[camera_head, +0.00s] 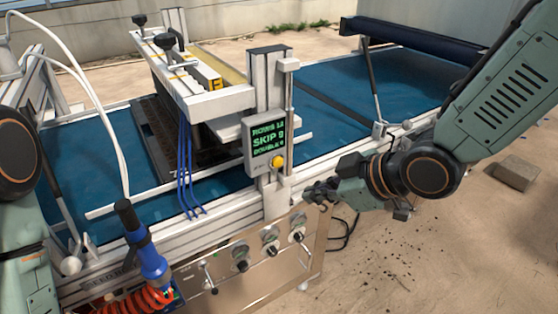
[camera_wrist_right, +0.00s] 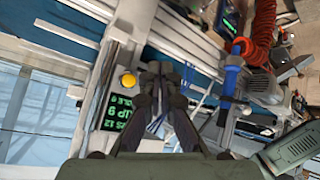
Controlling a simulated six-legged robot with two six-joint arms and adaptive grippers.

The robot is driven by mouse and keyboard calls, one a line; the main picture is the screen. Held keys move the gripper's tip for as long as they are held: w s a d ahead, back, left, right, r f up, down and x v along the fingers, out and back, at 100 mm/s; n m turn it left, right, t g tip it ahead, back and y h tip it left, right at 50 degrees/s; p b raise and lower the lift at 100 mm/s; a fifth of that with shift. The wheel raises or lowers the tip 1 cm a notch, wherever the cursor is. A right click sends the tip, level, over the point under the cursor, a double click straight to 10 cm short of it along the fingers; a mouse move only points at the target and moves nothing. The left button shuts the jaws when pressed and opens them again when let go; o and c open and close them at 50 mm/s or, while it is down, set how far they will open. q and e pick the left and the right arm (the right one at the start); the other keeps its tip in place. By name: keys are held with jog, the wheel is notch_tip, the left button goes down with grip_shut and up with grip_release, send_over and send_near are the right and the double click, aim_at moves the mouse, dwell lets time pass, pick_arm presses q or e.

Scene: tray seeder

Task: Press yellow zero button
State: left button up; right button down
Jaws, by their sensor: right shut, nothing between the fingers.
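The yellow button (camera_head: 278,161) sits at the lower right of a small display box (camera_head: 262,140) with green text on a dark screen. The box is fixed to an upright post at the front of the seeder. My right gripper (camera_head: 312,190) is shut and empty, a little right of and below the button, apart from it. In the right wrist view the yellow button (camera_wrist_right: 128,81) lies to the left of the shut fingers (camera_wrist_right: 160,72), beside the green-lettered screen (camera_wrist_right: 118,112). My left arm shows at the left edge, but its gripper is not seen.
The blue conveyor belt (camera_head: 80,140) runs behind the post and carries a dark tray (camera_head: 150,140). A front panel with several knobs (camera_head: 270,243) is below the gripper. A blue-handled tool (camera_head: 145,250) with an orange coiled hose hangs at the left front. Sandy ground lies right.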

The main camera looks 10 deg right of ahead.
aim_at(278, 162)
jog(key=w+a+p, duration=0.2)
jog(key=w+p, duration=0.1)
jog(key=w, duration=0.4)
jog(key=shift+a+p, duration=0.3)
jog(key=shift+a, duration=0.1)
jog(key=shift+w, duration=0.15)
dwell(1.0)
jog(key=shift+w+a+p, duration=0.15)
jog(key=shift+w+p, duration=0.15)
jog(key=shift+p, duration=0.15)
jog(key=shift+w+a+p, duration=0.15)
jog(key=shift+w+p, duration=0.25)
jog(key=shift+w, duration=0.1)
dwell(1.0)
jog(key=shift+s, duration=0.1)
jog(key=shift+s+d, duration=0.3)
jog(key=shift+s, duration=0.5)
